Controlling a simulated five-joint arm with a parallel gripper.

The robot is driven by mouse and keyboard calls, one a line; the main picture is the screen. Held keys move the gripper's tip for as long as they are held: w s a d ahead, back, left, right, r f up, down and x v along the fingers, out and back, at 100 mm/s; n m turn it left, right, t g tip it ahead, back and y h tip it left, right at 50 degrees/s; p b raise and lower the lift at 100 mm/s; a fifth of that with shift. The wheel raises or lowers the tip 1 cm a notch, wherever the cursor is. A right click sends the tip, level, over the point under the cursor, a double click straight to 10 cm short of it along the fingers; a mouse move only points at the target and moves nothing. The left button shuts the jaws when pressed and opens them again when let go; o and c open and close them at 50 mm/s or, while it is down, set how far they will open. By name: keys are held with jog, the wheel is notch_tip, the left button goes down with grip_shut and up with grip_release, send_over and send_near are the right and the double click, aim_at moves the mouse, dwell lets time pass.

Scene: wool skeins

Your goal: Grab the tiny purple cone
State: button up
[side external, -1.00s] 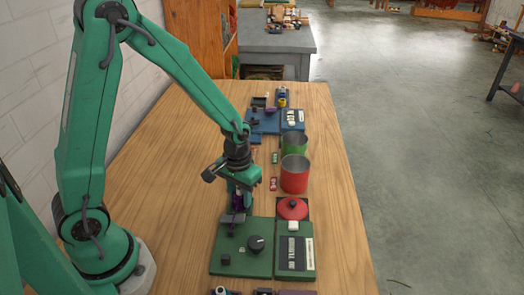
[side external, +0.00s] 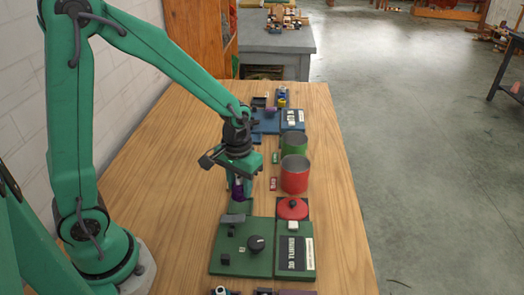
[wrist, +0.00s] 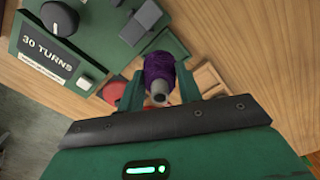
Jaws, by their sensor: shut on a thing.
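The tiny purple cone (wrist: 160,66) is a wound purple skein with a grey tip, seen between the two green fingers in the wrist view. My gripper (wrist: 158,84) is shut on it. In the side view my gripper (side external: 238,186) hangs over the far edge of the near green board, and the purple cone (side external: 237,191) shows partly between the fingers. The fingers and wrist hide part of the cone. The exact gap below it is hard to tell.
A red lid (side external: 292,208), a red can (side external: 295,175) and a green can (side external: 294,145) stand to the right. Blue boards lie farther back. Table left of the gripper is clear.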

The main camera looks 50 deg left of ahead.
jog(key=s+d+r, duration=0.5)
jog(key=d+r, duration=0.1)
jog(key=d, duration=0.3)
jog(key=shift+s+r, duration=0.15)
jog(key=shift+s, duration=0.2)
jog(key=shift+r, duration=0.1)
jog(key=shift+r, duration=2.4)
